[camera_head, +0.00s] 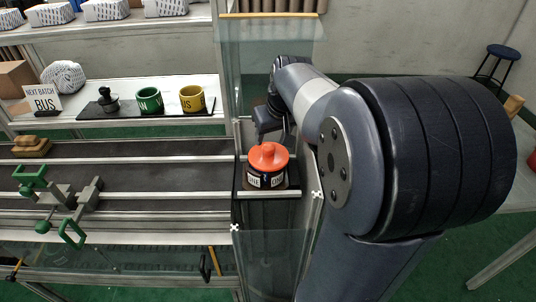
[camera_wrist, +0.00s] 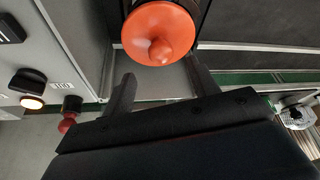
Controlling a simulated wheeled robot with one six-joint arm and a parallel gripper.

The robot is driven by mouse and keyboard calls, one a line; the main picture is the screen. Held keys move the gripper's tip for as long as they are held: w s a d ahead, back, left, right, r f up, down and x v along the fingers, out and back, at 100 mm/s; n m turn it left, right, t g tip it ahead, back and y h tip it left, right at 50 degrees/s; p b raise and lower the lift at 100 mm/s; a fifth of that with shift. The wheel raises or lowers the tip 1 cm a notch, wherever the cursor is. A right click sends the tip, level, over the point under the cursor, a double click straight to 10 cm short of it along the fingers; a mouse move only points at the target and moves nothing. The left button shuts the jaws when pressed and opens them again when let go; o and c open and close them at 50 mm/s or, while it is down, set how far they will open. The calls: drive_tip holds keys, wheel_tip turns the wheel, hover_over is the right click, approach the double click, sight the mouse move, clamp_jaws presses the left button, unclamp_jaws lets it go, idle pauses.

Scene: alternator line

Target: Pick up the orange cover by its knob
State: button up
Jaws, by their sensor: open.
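The orange cover (camera_head: 268,157) with its round knob sits on top of a dark, round body with white labels (camera_head: 266,180), at the end of the conveyor line. In the wrist view the orange cover (camera_wrist: 158,32) is at the top centre, with its knob facing the camera. My gripper (camera_wrist: 160,88) is open, with its two dark fingers apart below the cover in the picture. Nothing is between the fingers, and they appear clear of the knob. In the head view my arm hides most of the gripper.
Clear panels (camera_head: 268,65) stand around the cover's station. Green and grey clamps (camera_head: 62,200) stand on the conveyor at left. A shelf behind holds a green cup (camera_head: 149,100) and a yellow cup (camera_head: 192,99). A panel with a black knob (camera_wrist: 28,80) is at left in the wrist view.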

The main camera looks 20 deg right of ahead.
sight(269, 145)
drive_tip(key=x, duration=0.5)
drive_tip(key=shift+a+f, duration=0.1)
drive_tip(key=shift+s, duration=0.1)
drive_tip(key=shift+c, duration=0.4)
drive_tip(key=c, duration=1)
drive_tip(key=shift+r, duration=0.2)
